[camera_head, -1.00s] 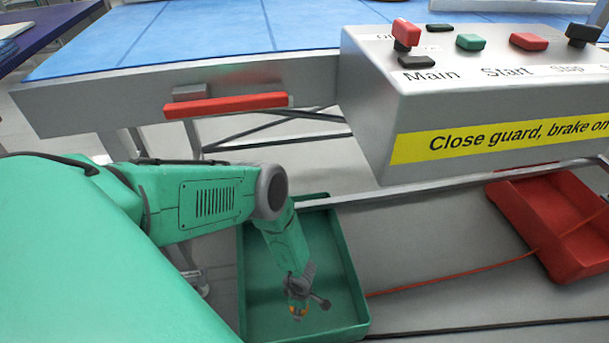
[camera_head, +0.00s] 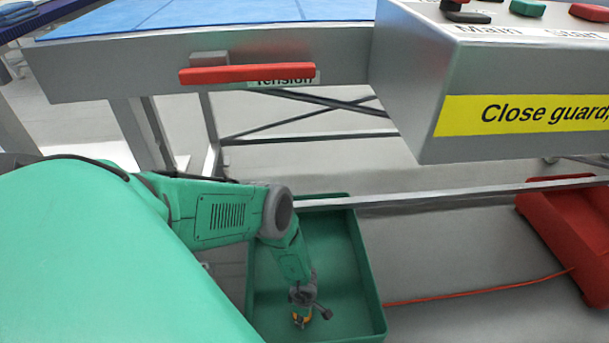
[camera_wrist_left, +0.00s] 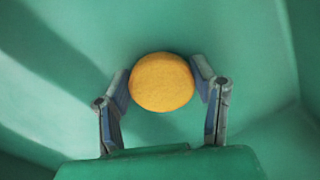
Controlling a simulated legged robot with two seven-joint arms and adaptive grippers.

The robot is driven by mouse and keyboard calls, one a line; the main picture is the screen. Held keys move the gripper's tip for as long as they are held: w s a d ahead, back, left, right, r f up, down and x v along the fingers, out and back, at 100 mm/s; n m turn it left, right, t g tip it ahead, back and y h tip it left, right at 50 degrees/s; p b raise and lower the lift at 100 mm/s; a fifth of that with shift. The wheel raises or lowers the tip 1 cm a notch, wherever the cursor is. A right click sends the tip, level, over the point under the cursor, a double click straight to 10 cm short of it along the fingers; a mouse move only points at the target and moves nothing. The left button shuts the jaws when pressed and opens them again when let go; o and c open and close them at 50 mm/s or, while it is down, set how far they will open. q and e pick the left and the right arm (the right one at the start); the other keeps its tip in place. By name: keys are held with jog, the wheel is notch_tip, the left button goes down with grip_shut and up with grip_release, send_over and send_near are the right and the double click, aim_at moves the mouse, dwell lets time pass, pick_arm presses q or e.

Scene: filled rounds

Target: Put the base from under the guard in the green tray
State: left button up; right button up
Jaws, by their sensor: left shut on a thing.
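The green tray (camera_head: 335,258) stands at the lower middle of the head view, on the grey surface. My left gripper (camera_head: 301,312) reaches down inside the tray's outline, near its front part. I cannot tell whether the base touches the tray floor. My right gripper is not in view.
A grey control box (camera_head: 500,75) with a yellow label overhangs at the upper right. A red lever (camera_head: 247,75) is on the table's front edge. A red tray (camera_head: 570,235) and a red cord (camera_head: 480,288) lie to the right.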

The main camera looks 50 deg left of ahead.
pick_arm(q)
jog(key=shift+f, duration=0.45)
jog(key=shift+d+r, duration=0.15)
jog(key=shift+r, duration=0.05)
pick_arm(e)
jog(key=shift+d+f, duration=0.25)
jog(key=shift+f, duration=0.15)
pick_arm(q)
jog(key=shift+f, duration=0.25)
jog(key=shift+o, duration=1)
jog(key=shift+f, duration=0.2)
jog(key=o, duration=0.6)
jog(key=shift+f, duration=0.15)
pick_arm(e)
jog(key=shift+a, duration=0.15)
